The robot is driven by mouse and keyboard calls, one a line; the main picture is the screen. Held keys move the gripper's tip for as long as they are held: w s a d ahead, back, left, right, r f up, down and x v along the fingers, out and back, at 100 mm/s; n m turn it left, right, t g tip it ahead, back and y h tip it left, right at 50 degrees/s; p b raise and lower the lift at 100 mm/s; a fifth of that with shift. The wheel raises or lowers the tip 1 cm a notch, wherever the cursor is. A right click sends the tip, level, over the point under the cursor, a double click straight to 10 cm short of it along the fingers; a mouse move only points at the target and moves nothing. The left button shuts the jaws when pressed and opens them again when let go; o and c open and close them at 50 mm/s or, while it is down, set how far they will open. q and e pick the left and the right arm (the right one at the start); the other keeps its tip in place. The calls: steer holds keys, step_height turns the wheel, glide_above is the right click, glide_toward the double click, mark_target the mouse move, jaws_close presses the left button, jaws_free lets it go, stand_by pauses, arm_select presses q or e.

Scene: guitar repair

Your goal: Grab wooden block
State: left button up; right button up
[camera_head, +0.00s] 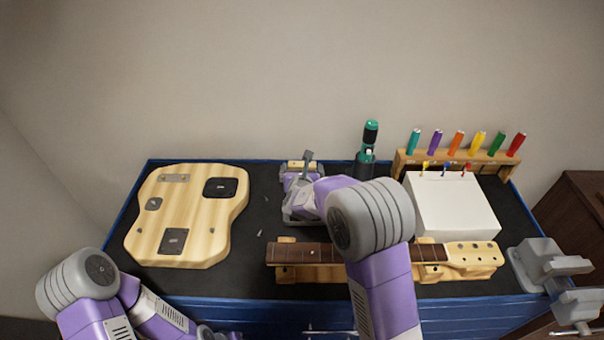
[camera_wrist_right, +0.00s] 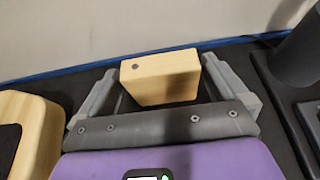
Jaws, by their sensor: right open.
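The wooden block (camera_head: 295,164) is a small pale rectangular block standing near the back edge of the black-topped bench. In the right wrist view the block (camera_wrist_right: 160,80) shows a dark round spot on its face. My right gripper (camera_head: 298,172) is open at the block. In the wrist view one finger of the right gripper (camera_wrist_right: 160,65) is on each side of the block, with a small gap visible at each side. The block's lower part is partly hidden by the gripper body. My left arm is at the lower left, and its fingers are not visible.
A wooden guitar body (camera_head: 205,215) lies left of the block. A guitar neck (camera_head: 310,254) lies in front, under my right arm. A green-topped bottle (camera_head: 367,145), a white box (camera_head: 455,208), a screwdriver rack (camera_head: 455,160) and a grey vise (camera_head: 545,265) are to the right.

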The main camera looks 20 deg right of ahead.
steer(key=shift+c, duration=0.2)
steer(key=c, duration=0.8)
steer(key=shift+r, duration=0.1)
